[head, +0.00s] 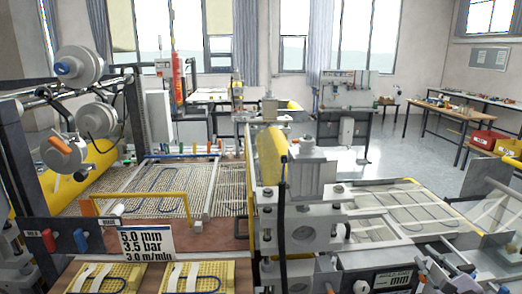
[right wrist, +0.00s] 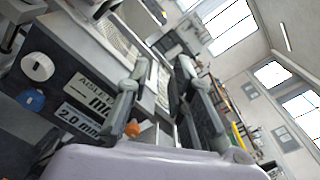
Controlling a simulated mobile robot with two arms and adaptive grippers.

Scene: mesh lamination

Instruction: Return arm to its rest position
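My right gripper (right wrist: 161,66) shows in the right wrist view. Its two dark grey fingers stand apart with a clear gap, and nothing is held between them. The pale rounded wrist housing fills the bottom of that view. Beyond the fingers are a machine front and the room. In the head view I cannot pick the right gripper out clearly from the grey machine parts at lower right. My left gripper is not seen in either view.
In the head view a lamination machine fills the foreground, with a mesh bed (head: 150,188), a yellow roll (head: 270,155) and a settings sign (head: 147,243). A wooden bench (head: 437,112) and red bin (head: 487,139) stand at right. Open floor (head: 400,155) lies behind the machine.

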